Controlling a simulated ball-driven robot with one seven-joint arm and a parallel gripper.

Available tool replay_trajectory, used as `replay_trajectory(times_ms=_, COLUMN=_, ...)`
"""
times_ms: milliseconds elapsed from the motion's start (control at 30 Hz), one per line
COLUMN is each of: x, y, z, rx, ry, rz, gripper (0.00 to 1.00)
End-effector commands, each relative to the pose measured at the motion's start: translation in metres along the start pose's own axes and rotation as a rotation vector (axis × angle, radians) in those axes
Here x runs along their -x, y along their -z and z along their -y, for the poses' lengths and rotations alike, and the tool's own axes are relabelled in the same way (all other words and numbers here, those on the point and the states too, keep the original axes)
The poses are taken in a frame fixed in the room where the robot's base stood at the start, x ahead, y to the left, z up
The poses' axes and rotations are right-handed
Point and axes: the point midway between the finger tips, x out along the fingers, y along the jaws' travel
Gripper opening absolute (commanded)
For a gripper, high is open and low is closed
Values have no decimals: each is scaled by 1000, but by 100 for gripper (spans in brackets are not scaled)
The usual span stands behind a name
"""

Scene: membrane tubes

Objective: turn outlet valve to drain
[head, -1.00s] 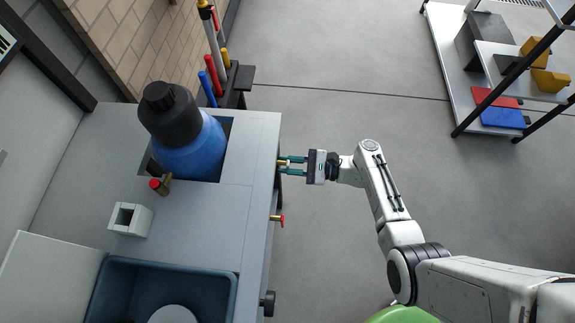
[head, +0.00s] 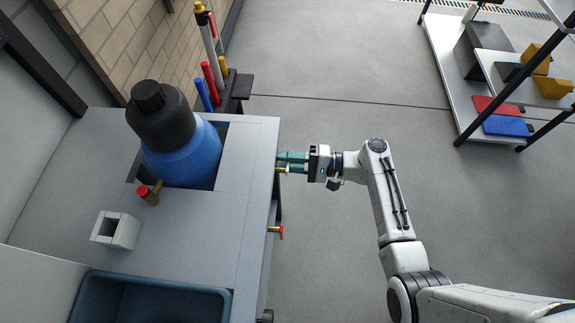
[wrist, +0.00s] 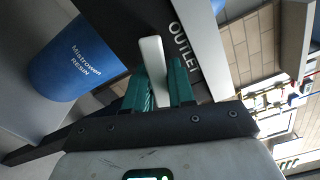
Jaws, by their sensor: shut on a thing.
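My gripper (head: 281,162) is at the right side of the grey bench, next to the blue container. In the wrist view its teal fingers (wrist: 158,82) are shut on a pale, flat outlet valve handle (wrist: 152,55). The handle sticks out past the fingertips beside a dark plate lettered OUTLET (wrist: 184,48). In the head view the fingers hide most of this valve, with a bit of brass showing below them. How far the valve is turned cannot be told.
The blue container (head: 190,158), lettered Mistrowen RESIN, stands in the bench (head: 205,235). A second valve with a red handle (head: 279,231) juts out lower along the same side. Another red-handled valve (head: 150,193) is on top.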

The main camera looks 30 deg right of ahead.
Motion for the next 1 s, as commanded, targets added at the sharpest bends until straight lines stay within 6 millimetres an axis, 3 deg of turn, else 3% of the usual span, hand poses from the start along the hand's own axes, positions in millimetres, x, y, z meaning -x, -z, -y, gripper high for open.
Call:
replay_trajectory(times_ms=400, x=0, y=-1, z=7, rx=272, ry=-1, rz=1, gripper=0)
replay_trajectory(times_ms=1000, x=0, y=-2, z=11, rx=351, ry=-1, rz=0, gripper=0)
